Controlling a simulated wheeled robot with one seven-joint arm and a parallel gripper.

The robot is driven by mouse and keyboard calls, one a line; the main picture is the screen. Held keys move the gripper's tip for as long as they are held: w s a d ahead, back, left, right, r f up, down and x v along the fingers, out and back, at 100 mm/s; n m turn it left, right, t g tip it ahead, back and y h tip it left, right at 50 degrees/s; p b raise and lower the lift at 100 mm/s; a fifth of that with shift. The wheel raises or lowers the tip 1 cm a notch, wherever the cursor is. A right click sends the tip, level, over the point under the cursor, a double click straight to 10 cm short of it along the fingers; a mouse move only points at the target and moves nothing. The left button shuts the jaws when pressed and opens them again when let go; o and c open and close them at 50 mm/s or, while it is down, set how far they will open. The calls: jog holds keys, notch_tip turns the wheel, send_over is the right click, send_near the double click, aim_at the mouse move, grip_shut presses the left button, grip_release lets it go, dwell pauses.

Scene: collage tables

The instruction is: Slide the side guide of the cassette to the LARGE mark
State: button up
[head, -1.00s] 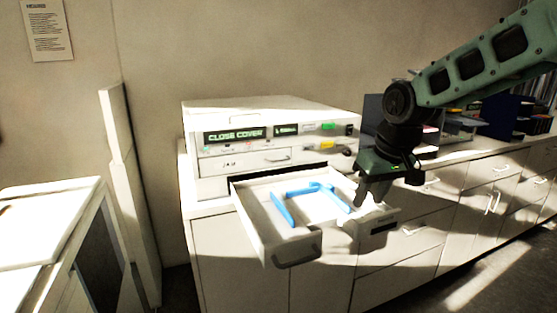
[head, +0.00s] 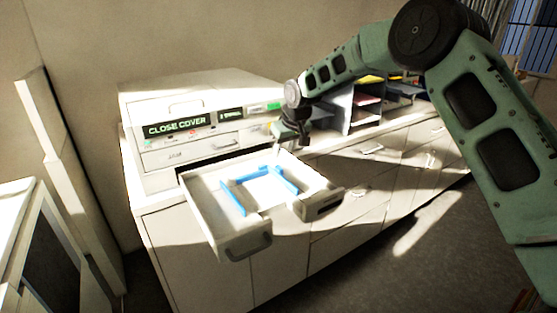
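The cassette (head: 193,192) is a white tray pulled out of the front of a white printer-like machine. Blue guides stand in it: a left bar (head: 233,198), a short back piece (head: 251,174) and a right bar (head: 286,181). I cannot tell which bar is the side guide, and the LARGE mark is too small to make out. My gripper (head: 277,154) points down near the back right corner of the cassette, close to the machine front. It looks apart from the blue guides. Its fingers are small and dark, so their opening is unclear.
The machine (head: 200,95) shows "CLOSE COVER" on its display (head: 174,127). It stands on a white cabinet (head: 175,240). A paper sorter (head: 365,100) stands behind and right of my gripper. A white panel (head: 52,140) stands at the left. The floor at right is clear.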

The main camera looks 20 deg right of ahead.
aim_at(278, 167)
jog(key=p+x, duration=0.2)
jog(key=x, duration=0.5)
jog(key=shift+w+f, duration=0.2)
jog(key=shift+f, duration=0.15)
